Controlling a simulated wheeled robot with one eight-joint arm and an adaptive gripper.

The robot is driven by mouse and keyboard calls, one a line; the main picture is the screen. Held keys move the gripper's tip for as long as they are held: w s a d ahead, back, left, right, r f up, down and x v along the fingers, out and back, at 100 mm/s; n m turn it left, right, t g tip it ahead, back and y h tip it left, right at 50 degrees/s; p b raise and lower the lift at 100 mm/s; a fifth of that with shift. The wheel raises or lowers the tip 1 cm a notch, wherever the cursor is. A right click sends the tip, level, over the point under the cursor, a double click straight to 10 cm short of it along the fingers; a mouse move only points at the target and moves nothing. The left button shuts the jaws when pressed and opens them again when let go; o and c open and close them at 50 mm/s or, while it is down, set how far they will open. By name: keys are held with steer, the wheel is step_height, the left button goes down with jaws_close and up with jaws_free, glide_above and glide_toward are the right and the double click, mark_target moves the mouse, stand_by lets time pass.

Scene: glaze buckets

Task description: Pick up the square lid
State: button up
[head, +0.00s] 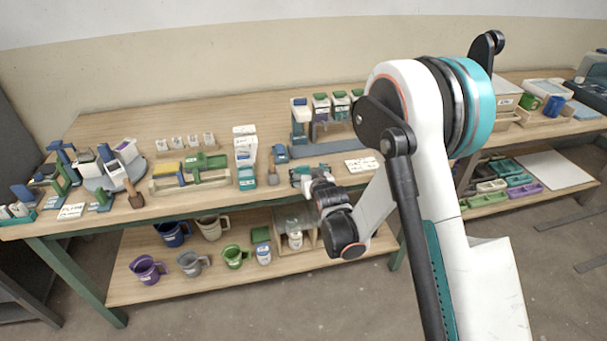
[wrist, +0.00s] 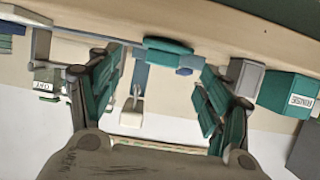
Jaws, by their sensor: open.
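I cannot tell for certain which thing is the square lid. My gripper (head: 308,177) is over the front part of the bench top in the head view. In the wrist view my gripper (wrist: 160,76) has its teal fingers spread wide with nothing held. A small teal block (wrist: 168,52) with a grey-blue part beside it shows between and beyond the fingertips. A flat green square piece (head: 260,235) is on the lower shelf in the head view, below and left of my gripper.
A teal tub labelled RINSE (wrist: 290,94) stands to one side of the fingers; the wrist view is upside down. White stacked tubs (head: 245,146) and a green tray (head: 205,163) stand left of my gripper. Several jugs, one purple (head: 148,269), stand on the lower shelf (head: 200,288).

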mark_target(304, 168)
steer(key=b+x, duration=0.1)
steer(key=x, duration=0.3)
steer(key=shift+w+a, duration=0.15)
steer(key=shift+a, duration=0.05)
steer(key=shift+r, duration=0.1)
steer(key=shift+c, duration=0.6)
steer(key=c, duration=0.7)
steer(key=shift+c, duration=0.2)
